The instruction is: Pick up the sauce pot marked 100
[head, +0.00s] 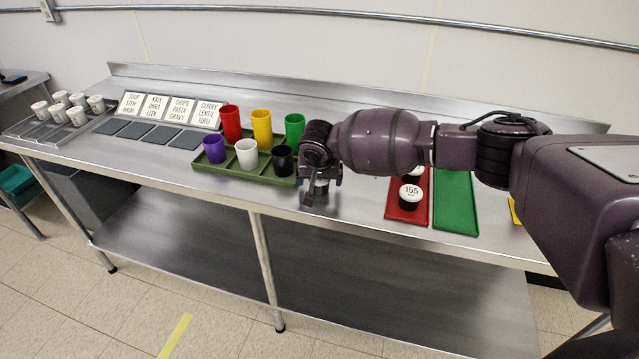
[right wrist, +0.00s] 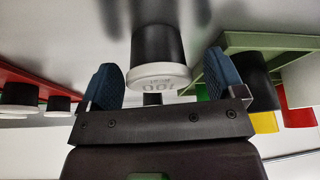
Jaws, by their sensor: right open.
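The sauce pot marked 100 (right wrist: 158,60) is a dark pot with a white lid. It stands on the bare steel counter and shows upside down in the right wrist view. My right gripper (right wrist: 160,80) is open, with one blue fingertip on each side of the pot. I see gaps between the fingers and the pot, and the fingers are not closed on it. In the head view my right gripper (head: 320,188) points down at the counter, just right of the green tray, and mostly hides the pot. My left gripper is not in view.
A green tray (head: 262,178) with several coloured cups stands close beside the right gripper. A red mat (head: 393,208) holds a pot marked 155 (head: 410,197) and another, partly hidden by my arm. A green mat (head: 455,205) lies right of it. White cups and cards stand at left.

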